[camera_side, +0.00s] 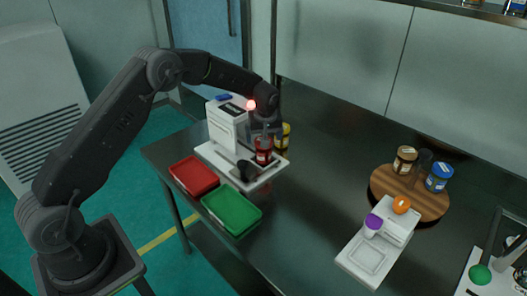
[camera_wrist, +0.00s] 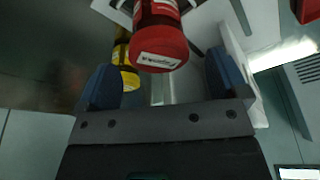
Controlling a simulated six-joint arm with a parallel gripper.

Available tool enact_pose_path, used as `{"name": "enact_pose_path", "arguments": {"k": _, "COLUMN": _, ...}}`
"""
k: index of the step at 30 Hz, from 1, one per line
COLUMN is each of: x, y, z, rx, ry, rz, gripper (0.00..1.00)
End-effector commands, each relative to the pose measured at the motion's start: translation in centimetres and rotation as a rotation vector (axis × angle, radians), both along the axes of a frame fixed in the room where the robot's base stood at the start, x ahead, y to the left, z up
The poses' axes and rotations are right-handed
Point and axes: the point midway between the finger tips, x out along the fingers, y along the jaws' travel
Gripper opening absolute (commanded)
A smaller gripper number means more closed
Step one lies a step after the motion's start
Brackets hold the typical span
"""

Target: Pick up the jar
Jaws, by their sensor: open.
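A jar with a red lid (camera_side: 263,144) stands on the white sieve machine (camera_side: 276,178). In the wrist view its red lid (camera_wrist: 163,45), with a white label, lies at the upper middle, between the lines of my two fingers. My gripper (camera_side: 263,129) is just above this jar in the side view; in the wrist view my gripper (camera_wrist: 163,82) has its blue fingers wide apart with nothing held between them. I cannot tell whether a finger touches the jar. A second jar with a yellow lid (camera_side: 283,132) stands close beside it; in the wrist view this yellow jar (camera_wrist: 126,70) is partly behind the left finger.
A red tray (camera_side: 193,174) and a green tray (camera_side: 231,209) lie in front of the machine. A round wooden board (camera_side: 421,201) with several jars stands at the right, near a white scale (camera_side: 366,259) bearing a purple-lidded container (camera_side: 373,222). The table's middle is clear.

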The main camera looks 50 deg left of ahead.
Motion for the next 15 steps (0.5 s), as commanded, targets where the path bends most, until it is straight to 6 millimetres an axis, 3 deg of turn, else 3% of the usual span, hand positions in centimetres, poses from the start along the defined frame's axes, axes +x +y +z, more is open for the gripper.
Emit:
{"name": "enact_pose_path", "arguments": {"k": 9, "x": 0.7, "y": 0.9, "z": -4.2, "rx": 0.000, "ry": 0.001, "rz": 0.001, "gripper": 0.92}}
{"name": "enact_pose_path", "arguments": {"k": 15, "x": 0.8, "y": 1.1, "z": -4.8, "rx": 0.000, "ry": 0.000, "rz": 0.001, "gripper": 0.92}}
